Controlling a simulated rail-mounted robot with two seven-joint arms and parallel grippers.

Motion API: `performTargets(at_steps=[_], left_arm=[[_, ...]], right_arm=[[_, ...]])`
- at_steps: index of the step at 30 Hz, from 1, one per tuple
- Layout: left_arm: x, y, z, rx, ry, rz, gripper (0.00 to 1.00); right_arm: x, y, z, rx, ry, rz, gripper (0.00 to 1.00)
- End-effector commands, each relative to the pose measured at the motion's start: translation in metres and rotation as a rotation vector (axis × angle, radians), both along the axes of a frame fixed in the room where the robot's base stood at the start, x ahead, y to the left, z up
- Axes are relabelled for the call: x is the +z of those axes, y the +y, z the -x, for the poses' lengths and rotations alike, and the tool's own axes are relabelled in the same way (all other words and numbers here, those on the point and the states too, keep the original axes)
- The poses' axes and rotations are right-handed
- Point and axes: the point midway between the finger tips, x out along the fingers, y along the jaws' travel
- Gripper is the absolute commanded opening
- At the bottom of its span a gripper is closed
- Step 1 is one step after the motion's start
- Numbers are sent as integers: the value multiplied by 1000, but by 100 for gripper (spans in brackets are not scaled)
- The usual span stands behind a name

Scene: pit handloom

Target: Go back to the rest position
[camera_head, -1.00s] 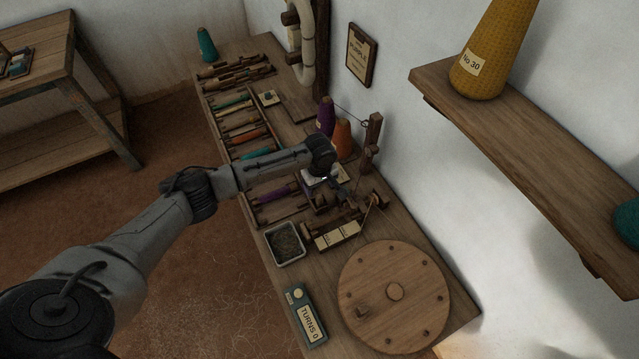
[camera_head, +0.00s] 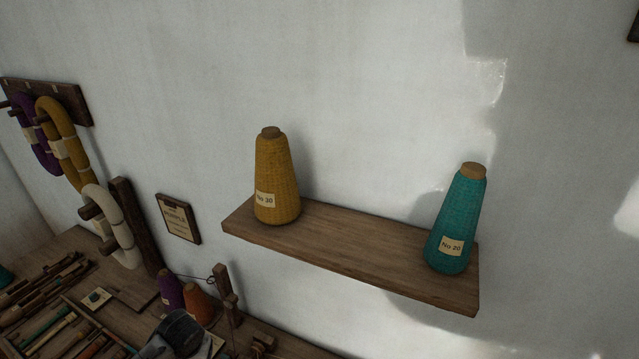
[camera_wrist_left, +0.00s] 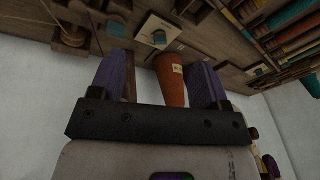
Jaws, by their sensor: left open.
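My left gripper (camera_wrist_left: 158,80) shows in the left wrist view with its two purple-grey fingers spread apart and nothing held between them. An orange cone (camera_wrist_left: 170,80) with a small label appears in the gap between the fingers, beyond them; whether it is near them I cannot tell. In the head view part of my left arm shows at the bottom edge, close to the orange cone (camera_head: 198,304) and the purple cone (camera_head: 170,290); the fingers are not visible there. My right gripper is in neither view.
A wall shelf (camera_head: 350,246) holds a yellow cone (camera_head: 275,180) and a teal cone (camera_head: 457,222). The workbench (camera_head: 60,245) carries racked bobbins (camera_head: 60,325) and a wooden post (camera_head: 222,285).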

Motion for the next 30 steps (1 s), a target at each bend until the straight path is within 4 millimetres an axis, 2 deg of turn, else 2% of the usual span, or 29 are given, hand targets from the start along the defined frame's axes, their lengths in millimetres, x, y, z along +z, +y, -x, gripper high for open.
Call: performTargets(at_steps=[1, 3, 5, 8, 12, 16, 20, 24, 30], left_arm=[[32, -16, -10, -150, -77, -42, 69], [73, -36, -20, -317, -178, -104, 69], [104, -58, -21, -437, -264, -149, 69], [139, -88, -4, -571, -392, -202, 69], [161, -115, 46, -608, -541, -201, 69], [157, -117, 97, -520, -604, -134, 69], [135, -112, 149, -429, -587, -59, 69], [96, -108, 205, -344, -489, 25, 69], [37, -108, 271, -267, -302, 95, 69]], right_arm=[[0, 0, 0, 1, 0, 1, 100], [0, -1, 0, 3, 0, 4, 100], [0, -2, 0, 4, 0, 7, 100], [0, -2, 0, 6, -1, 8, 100], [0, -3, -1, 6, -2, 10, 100], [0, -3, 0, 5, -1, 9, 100], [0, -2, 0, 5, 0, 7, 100], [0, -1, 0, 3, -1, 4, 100], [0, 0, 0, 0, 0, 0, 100]])
